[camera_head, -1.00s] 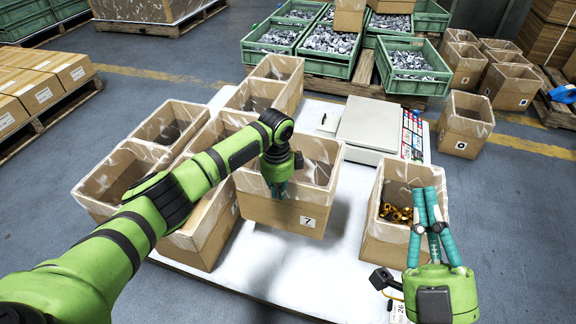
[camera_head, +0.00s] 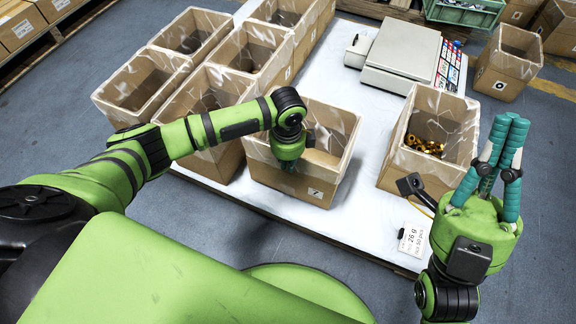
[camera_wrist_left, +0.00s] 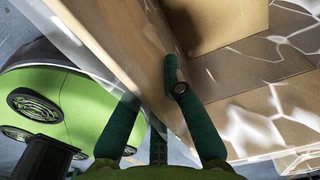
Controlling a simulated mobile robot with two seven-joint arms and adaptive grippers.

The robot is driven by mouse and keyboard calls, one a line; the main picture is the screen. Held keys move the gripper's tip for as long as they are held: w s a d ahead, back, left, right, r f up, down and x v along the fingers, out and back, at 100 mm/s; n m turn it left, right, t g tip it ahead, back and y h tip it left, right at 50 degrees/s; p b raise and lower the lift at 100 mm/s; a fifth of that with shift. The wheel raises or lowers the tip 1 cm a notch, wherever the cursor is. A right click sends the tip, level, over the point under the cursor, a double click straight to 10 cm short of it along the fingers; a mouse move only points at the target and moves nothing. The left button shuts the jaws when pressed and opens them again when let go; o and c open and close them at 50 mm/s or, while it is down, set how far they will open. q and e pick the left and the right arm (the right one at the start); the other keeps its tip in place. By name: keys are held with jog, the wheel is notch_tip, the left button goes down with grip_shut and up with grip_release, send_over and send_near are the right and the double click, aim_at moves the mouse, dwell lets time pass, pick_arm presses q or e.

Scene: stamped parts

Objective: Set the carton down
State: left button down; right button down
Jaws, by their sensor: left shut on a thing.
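The carton (camera_head: 262,174) is an open brown box with a clear liner and a number 7 label, at the middle of the head view. My left gripper (camera_head: 288,160) is shut on its near wall, with the arm coming in from the left. The left wrist view shows the teal fingers (camera_wrist_left: 155,95) on either side of the carton wall (camera_wrist_left: 150,45). The carton is about upright over the white table top (camera_head: 350,222); I cannot tell whether its base touches. My right gripper (camera_head: 507,122) is at the right, fingertips together and empty.
Several open cartons (camera_head: 190,120) stand close on the left. A carton with brass parts (camera_head: 400,168) stands to the right, with a card (camera_head: 411,240) near it. A scale (camera_head: 402,48) is behind. White table shows between the cartons and along the front.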

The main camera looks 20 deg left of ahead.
pick_arm(q)
jog(key=shift+f, duration=0.45)
jog(key=c, duration=1.4)
grip_release()
jog(key=shift+f, duration=0.2)
jog(key=shift+o, duration=0.2)
